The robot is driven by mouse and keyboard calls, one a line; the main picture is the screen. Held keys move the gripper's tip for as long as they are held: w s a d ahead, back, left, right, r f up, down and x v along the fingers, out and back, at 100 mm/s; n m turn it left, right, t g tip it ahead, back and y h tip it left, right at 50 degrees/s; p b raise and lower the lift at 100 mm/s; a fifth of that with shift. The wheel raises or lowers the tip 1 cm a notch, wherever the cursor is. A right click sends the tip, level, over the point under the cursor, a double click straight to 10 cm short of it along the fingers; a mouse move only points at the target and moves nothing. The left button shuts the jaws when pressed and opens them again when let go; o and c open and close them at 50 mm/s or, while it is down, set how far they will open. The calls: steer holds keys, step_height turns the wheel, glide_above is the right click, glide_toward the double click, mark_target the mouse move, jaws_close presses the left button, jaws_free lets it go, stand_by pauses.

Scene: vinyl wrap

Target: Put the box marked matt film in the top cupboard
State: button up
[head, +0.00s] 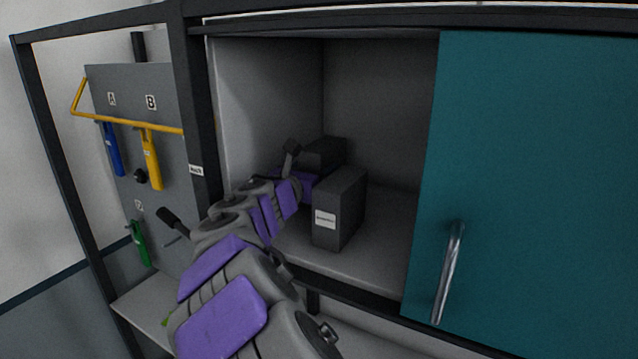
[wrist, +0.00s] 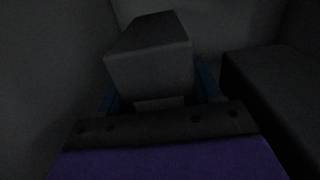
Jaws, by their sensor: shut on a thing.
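The cupboard (head: 395,215) is open on its left side, and my gripper reaches into it. In the head view my gripper (head: 308,172) is at the left inside, beside a dark grey box (head: 327,152) farther back. In the wrist view this box (wrist: 150,55) sits between the blue fingers of my gripper (wrist: 160,95), which is shut on it. A pale label shows low on its near face, too dark to read. A second dark grey box (head: 338,212) stands upright nearer the front, with a white label too small to read. It also shows at the right in the wrist view (wrist: 275,85).
A teal door (head: 530,180) with a metal handle (head: 447,272) covers the cupboard's right part. The cupboard's left wall (head: 250,105) is close to my arm. A grey panel with blue, yellow and green tools (head: 151,160) is at the left. Shelf room shows right of the front box.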

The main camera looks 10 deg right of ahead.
steer(key=f, duration=0.1)
steer(key=a+f, duration=0.1)
steer(key=shift+w+a+f, duration=0.1)
steer(key=shift+a+f, duration=0.2)
steer(key=shift+f, duration=0.1)
steer(key=shift+d+r, duration=0.1)
steer(key=shift+d, duration=0.55)
steer(key=o, duration=0.9)
steer(key=shift+d, duration=0.4)
steer(key=o, duration=0.3)
steer(key=shift+a, duration=0.85)
steer(key=shift+s+a, duration=0.25)
steer(key=shift+s, duration=0.05)
steer(key=v, duration=0.5)
steer(key=b+v, duration=0.1)
steer(key=v, duration=0.4)
steer(key=shift+s+d, duration=0.15)
steer(key=shift+d, duration=0.2)
steer(key=shift+s+a, duration=0.45)
steer(key=shift+a, duration=0.1)
